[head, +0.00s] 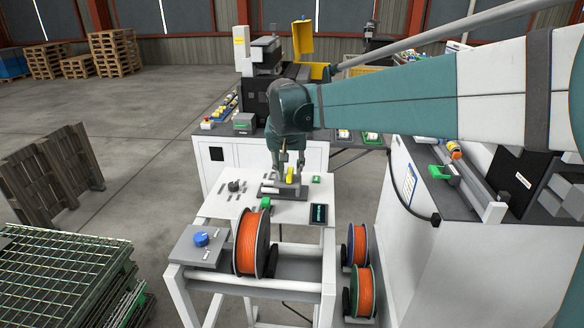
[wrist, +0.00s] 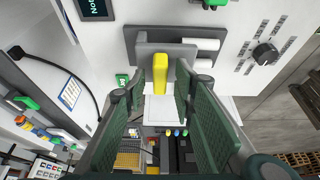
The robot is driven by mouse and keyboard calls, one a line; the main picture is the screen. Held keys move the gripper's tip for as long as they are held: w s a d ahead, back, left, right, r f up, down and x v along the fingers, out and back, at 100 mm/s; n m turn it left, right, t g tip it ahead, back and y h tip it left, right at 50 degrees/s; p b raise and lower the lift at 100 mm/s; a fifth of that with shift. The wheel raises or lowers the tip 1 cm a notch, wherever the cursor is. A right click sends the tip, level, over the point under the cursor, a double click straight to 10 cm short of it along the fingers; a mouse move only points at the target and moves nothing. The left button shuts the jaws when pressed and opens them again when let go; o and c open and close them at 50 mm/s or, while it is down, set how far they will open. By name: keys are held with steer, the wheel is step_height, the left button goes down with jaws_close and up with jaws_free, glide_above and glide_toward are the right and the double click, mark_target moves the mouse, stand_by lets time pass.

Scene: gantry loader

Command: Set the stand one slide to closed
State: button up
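The stand (head: 217,207) is a white table with a slide on its top. The slide has a dark grey base (head: 270,190), also seen in the wrist view (wrist: 134,38), and an upright yellow handle (wrist: 160,72). The handle also shows in the head view (head: 290,174). My gripper (head: 291,165) points down at the slide from above. In the wrist view its two dark green fingers (wrist: 157,92) are apart, one on each side of the handle. Gaps show beside the handle, so contact is not evident. The slide's travel marks are too small to read.
A black knob (head: 236,186), a small dark screen (head: 319,213) and a green part (head: 265,203) are on the stand top. White machine cabinets stand behind and to the right.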

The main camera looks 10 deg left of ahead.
jaws_close()
steer(key=shift+a, duration=2.65)
jaws_free()
steer(key=shift+a, duration=0.2)
steer(key=shift+d, duration=0.15)
